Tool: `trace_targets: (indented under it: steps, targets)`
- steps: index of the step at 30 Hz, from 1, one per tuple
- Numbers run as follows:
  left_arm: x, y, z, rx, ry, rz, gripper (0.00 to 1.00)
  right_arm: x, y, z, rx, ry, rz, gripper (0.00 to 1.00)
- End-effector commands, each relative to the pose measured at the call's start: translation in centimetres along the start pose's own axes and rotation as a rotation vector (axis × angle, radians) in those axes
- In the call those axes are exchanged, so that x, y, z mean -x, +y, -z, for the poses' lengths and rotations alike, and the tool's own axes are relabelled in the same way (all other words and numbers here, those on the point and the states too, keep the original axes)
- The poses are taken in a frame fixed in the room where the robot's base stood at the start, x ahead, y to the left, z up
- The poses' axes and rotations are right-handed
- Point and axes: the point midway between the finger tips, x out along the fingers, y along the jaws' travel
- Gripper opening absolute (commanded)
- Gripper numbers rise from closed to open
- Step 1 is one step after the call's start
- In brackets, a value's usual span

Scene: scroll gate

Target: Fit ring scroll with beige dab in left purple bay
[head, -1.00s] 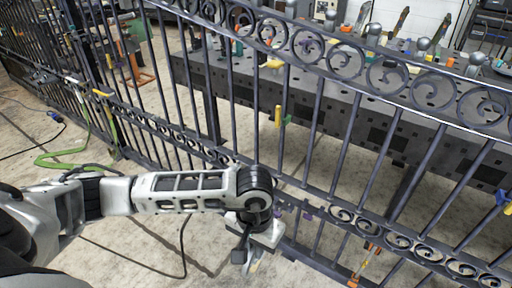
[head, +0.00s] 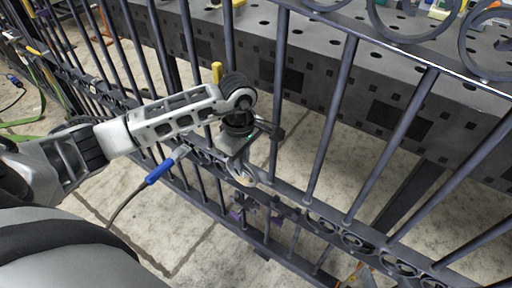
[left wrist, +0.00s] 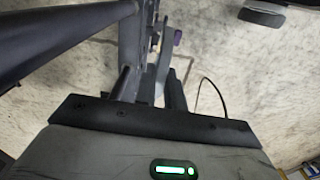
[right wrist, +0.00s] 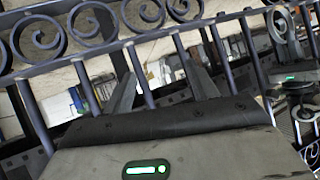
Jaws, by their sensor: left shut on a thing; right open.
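My left gripper (head: 243,172) hangs at the near side of the dark gate (head: 345,75), just above its lower scroll band. It is shut on the ring scroll (head: 245,180), which shows as a small curved piece with a beige patch. In the left wrist view my left gripper (left wrist: 163,85) has a thin grey piece between its fingers, seen edge-on. Purple marks (head: 240,213) sit on the gate's lower part, just below the held scroll. Whether the scroll touches the gate cannot be told. My right gripper (right wrist: 165,78) is open and empty in front of the gate's bars.
A perforated dark metal table (head: 330,70) stands behind the gate. A blue-handled tool (head: 160,172) with a cable is at the bars left of my left gripper. Fitted ring scrolls (head: 325,228) line the lower band to the right. A yellow marker (head: 217,72) is behind my left wrist.

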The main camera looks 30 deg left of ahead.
Motion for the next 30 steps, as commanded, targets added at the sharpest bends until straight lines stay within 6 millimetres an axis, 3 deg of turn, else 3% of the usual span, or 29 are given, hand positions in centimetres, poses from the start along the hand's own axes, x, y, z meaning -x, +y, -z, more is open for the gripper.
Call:
trace_targets:
  steps: [11,30]
  targets:
    - [-0.8,0.1,0.1,0.029,-0.001,0.000,0.00,-0.6,0.0,-0.6,-0.002,-0.008,0.007,0.58]
    - [-3.8,0.1,0.1,0.027,-0.002,-0.001,0.00,-2.8,-0.1,-3.7,-0.013,-0.073,0.031,0.58]
